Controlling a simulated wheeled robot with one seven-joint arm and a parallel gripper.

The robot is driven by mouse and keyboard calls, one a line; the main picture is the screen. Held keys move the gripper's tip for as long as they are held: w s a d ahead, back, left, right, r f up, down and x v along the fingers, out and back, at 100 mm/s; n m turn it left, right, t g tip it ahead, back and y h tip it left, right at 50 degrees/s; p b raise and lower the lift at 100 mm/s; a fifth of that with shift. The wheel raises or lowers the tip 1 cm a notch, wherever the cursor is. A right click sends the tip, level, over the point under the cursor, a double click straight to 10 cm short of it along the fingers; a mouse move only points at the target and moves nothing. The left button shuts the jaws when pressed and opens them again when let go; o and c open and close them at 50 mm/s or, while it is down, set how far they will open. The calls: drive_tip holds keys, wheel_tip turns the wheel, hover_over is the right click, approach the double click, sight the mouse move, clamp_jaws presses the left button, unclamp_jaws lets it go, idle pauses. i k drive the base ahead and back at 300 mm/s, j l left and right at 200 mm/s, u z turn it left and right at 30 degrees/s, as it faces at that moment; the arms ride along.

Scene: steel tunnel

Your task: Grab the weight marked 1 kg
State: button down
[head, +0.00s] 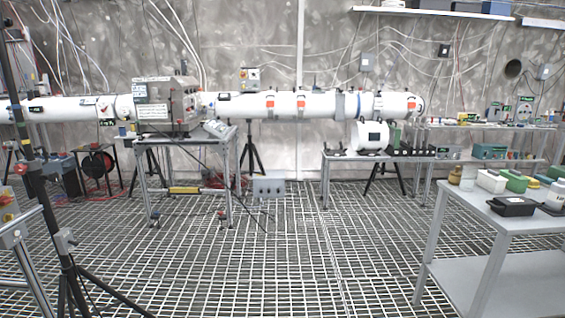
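I cannot make out any weight marked 1 kg; no such marking is legible at this distance. A row of small dark objects (410,151) stands on the low bench (347,158) at the back right, too small to identify. A small brownish jar-like item (455,174) stands at the back left corner of the near right table (480,208). My gripper is not in view.
The near right table also holds a black tray (511,206), a white box (491,181) and a green box (516,181). A steel-legged stand (186,146) is at centre left. A black tripod (68,240) is close at left. The grating floor (270,255) between is clear.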

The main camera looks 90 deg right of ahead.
sight(454, 178)
drive_tip(key=z, duration=4.75)
drive_tip(key=i+l+u, duration=0.1)
drive_tip(key=u, duration=0.75)
drive_tip(key=i+l+u, duration=0.2)
drive_tip(key=l+u, duration=0.15)
drive_tip(key=l, duration=0.2)
drive_tip(key=i+l+u, duration=0.15)
drive_tip(key=l+u, duration=0.25)
drive_tip(key=l, duration=0.2)
drive_tip(key=l+u, duration=0.35)
drive_tip(key=l, duration=0.3)
